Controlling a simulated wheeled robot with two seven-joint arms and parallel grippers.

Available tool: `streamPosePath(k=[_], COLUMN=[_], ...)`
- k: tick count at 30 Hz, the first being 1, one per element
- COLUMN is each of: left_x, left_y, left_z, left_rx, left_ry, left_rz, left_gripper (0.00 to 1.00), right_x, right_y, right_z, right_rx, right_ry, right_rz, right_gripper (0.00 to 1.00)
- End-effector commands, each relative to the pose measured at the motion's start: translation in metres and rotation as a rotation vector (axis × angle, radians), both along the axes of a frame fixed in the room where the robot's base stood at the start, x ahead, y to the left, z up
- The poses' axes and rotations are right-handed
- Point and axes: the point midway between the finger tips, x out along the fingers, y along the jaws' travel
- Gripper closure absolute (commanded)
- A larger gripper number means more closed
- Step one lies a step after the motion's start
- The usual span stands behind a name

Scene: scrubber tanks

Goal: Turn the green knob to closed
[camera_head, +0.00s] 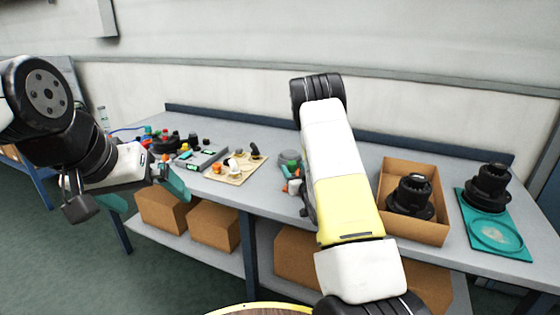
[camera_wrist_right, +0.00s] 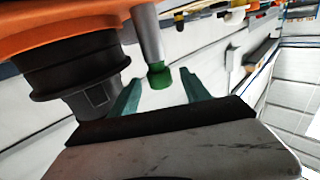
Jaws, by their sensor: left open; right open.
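The green knob (camera_wrist_right: 159,76) shows in the right wrist view at the end of a grey stem. My right gripper (camera_wrist_right: 161,80) is open, with its two teal fingers on either side of the knob. Gaps show between the knob and both fingers. In the head view my right arm covers much of that spot, and I cannot make out the knob clearly. My left gripper (camera_head: 174,180) is open and empty in the head view, in front of the left part of the workbench.
An orange body with a black cylinder (camera_wrist_right: 70,75) is close beside the right gripper. The workbench (camera_head: 350,160) holds a beige board (camera_head: 236,172) with small parts, a cardboard box (camera_head: 440,228) with a black part, and a teal plate (camera_head: 515,247). Cardboard boxes (camera_head: 215,225) stand underneath.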

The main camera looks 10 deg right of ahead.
Motion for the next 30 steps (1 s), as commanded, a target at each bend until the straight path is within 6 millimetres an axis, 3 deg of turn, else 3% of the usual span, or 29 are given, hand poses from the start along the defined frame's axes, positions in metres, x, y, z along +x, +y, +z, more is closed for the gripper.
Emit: streamPosePath(k=[9,21,30], left_x=[0.0,0.0,0.0], left_y=[0.0,0.0,0.0], left_z=[0.0,0.0,0.0], left_rx=[0.0,0.0,0.0], left_ry=[0.0,0.0,0.0], left_rz=[0.0,0.0,0.0], left_gripper=[0.0,0.0,0.0], right_x=[0.047,0.057,0.057], right_y=[0.005,0.006,0.006], right_z=[0.001,0.0,0.0], right_rx=[0.0,0.001,0.001], right_ry=[-0.002,0.001,0.001], right_rz=[0.001,-0.001,-0.001], right_gripper=[0.45,0.45,1.0])
